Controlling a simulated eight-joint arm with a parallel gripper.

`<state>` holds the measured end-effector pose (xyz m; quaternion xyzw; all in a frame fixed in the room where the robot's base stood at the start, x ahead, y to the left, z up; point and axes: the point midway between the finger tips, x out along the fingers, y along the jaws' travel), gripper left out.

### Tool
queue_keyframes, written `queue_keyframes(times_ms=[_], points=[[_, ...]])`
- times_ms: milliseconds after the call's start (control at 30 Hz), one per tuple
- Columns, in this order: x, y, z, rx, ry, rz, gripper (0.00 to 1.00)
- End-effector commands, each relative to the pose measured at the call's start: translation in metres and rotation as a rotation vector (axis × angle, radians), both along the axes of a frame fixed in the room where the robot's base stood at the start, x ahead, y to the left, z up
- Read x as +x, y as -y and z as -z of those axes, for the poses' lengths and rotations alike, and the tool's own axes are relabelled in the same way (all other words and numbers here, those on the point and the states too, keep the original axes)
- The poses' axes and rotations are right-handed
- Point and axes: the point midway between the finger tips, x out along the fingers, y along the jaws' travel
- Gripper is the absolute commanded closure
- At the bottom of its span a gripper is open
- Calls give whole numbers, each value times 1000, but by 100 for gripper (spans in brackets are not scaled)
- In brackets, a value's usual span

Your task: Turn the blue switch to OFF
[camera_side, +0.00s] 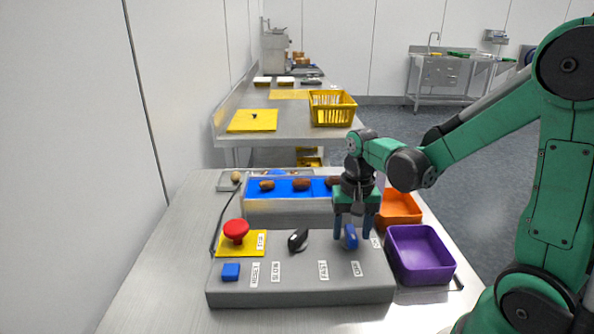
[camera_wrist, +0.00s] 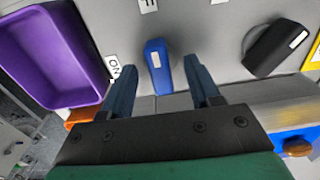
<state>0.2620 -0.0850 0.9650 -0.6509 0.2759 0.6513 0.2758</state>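The blue switch (camera_side: 351,237) is a small elongated knob on the grey control box (camera_side: 300,291), near its right end. In the wrist view the blue switch (camera_wrist: 157,67) has a pale mark, and its upper end leans toward a label cut off at the top edge. The ON label (camera_wrist: 114,67) lies to its left; the OFF label (camera_side: 355,268) is in front of it in the side view. My gripper (camera_side: 352,232) is open, pointing down, with its fingers either side of the switch. The wrist view shows gaps between the switch and both fingers (camera_wrist: 160,72).
A black knob (camera_side: 298,240) and a red stop button (camera_side: 236,231) sit left of the switch, with a blue button (camera_side: 231,272) in front. A purple bin (camera_side: 421,233) and an orange bin (camera_side: 400,206) stand right. A blue belt with dates (camera_side: 288,189) runs behind.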

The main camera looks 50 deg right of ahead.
Motion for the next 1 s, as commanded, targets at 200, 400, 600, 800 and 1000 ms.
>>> queue_keyframes(times_ms=[200, 400, 600, 800, 1000], points=[[0, 0, 0, 0, 0, -1, 45], [0, 0, -8, 0, 0, -1, 45], [0, 0, -32, 0, 0, -1, 45], [0, 0, -51, 0, 0, 0, 45], [0, 0, -56, 0, 0, 0, 45]])
